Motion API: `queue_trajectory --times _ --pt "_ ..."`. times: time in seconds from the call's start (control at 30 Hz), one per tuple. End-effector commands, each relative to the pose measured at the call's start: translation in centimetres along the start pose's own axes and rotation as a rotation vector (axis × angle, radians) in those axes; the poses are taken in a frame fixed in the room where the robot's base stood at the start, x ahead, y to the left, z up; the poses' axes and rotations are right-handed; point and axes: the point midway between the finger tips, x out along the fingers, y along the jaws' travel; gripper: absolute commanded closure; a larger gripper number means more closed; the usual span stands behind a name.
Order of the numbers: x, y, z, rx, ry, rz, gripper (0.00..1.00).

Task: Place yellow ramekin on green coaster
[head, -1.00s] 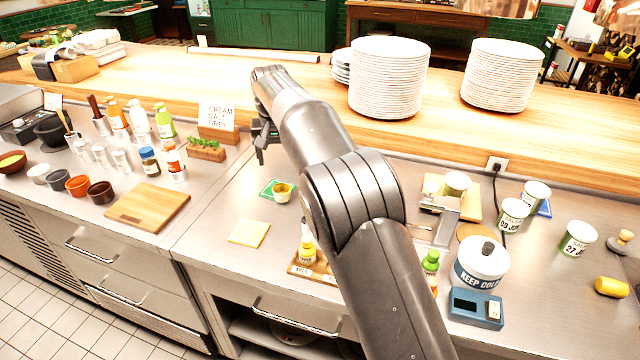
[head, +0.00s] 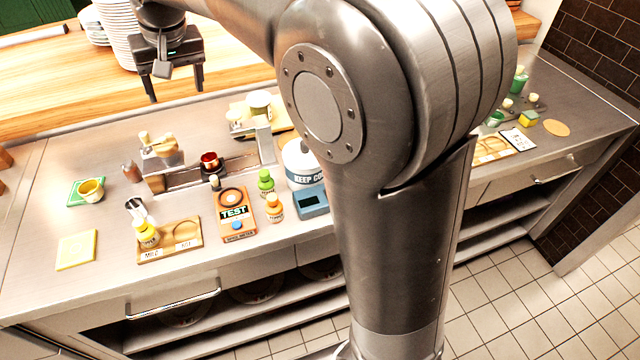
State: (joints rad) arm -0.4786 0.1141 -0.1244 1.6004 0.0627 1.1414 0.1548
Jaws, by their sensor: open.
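The yellow ramekin (head: 91,191) is at the left of the worktop. It stands upright over the green coaster (head: 74,198), toward the coaster's right side. Its base hides part of the coaster, and I cannot tell whether all of the base rests on it. My gripper (head: 176,93) is open and empty, with its fingers pointing down. It is up and to the right of the ramekin in the picture, clear of it.
A yellow square mat (head: 76,250) lies in front of the coaster. Stacked plates (head: 118,30) stand on the wooden ledge behind.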

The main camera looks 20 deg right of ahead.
Motion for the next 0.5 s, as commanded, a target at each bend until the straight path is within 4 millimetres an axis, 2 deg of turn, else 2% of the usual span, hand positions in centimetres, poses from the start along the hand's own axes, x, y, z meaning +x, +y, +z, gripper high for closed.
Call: queue_trajectory --times 0.03,0.2,0.33,0.5 --pt "-1.2 1.9 1.6 0.017 0.017 0.001 0.31" --pt "-3.6 6.4 7.1 0.052 0.061 0.011 0.31" --pt "-4.7 9.2 11.7 0.076 0.097 0.028 0.31" --pt "-5.1 12.0 18.1 0.104 0.144 0.060 0.31"
